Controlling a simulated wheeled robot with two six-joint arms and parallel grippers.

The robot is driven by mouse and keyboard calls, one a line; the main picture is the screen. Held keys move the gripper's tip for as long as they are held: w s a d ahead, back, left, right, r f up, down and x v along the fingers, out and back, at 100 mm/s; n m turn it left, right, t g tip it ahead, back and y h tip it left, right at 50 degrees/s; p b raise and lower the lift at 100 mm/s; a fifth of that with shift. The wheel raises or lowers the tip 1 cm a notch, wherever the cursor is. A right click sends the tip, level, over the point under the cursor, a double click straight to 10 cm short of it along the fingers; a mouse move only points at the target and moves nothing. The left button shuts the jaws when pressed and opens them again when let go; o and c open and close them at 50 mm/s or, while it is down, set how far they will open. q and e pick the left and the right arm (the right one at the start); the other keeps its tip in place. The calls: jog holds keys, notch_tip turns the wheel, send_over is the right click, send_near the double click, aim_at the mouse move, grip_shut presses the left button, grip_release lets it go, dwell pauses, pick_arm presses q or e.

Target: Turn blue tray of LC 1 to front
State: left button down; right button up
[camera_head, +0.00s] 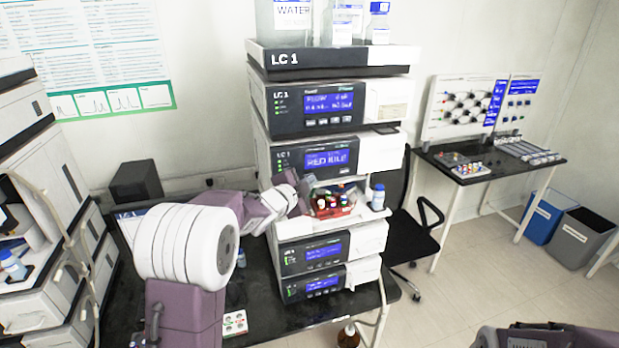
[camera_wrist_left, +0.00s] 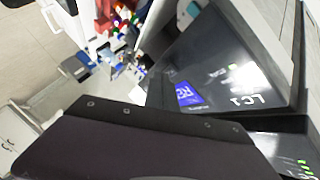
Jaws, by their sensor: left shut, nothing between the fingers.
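The LC 1 stack (camera_head: 318,160) stands on the black bench in the head view. Its sampler bay is open, and a red tray (camera_head: 335,211) with several coloured-cap vials shows at the front. I cannot make out a blue tray; the back of the bay is hidden. My left gripper (camera_head: 306,194) is shut and empty at the left side of the bay opening, close to the red tray; contact cannot be told. The left wrist view shows the LC 1 panel (camera_wrist_left: 240,85) close up, rolled, with red and coloured vials (camera_wrist_left: 115,20) at the top. My right gripper is out of view.
Bottles (camera_head: 342,25) stand on top of the stack. A vial holder (camera_head: 235,323) lies on the bench (camera_head: 275,325). A black chair (camera_head: 412,235) is behind right.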

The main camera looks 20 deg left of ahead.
pick_arm(q)
jog(key=shift+w+a, duration=0.1)
dwell(0.5)
jog(key=shift+s+d+b, duration=0.5)
jog(key=shift+s+b, duration=0.1)
jog(key=shift+s, duration=0.1)
jog(key=s+d+b, duration=0.1)
jog(key=s, duration=0.1)
jog(key=s+d+b, duration=0.1)
jog(key=s+b, duration=0.1)
jog(key=shift+d, duration=0.4)
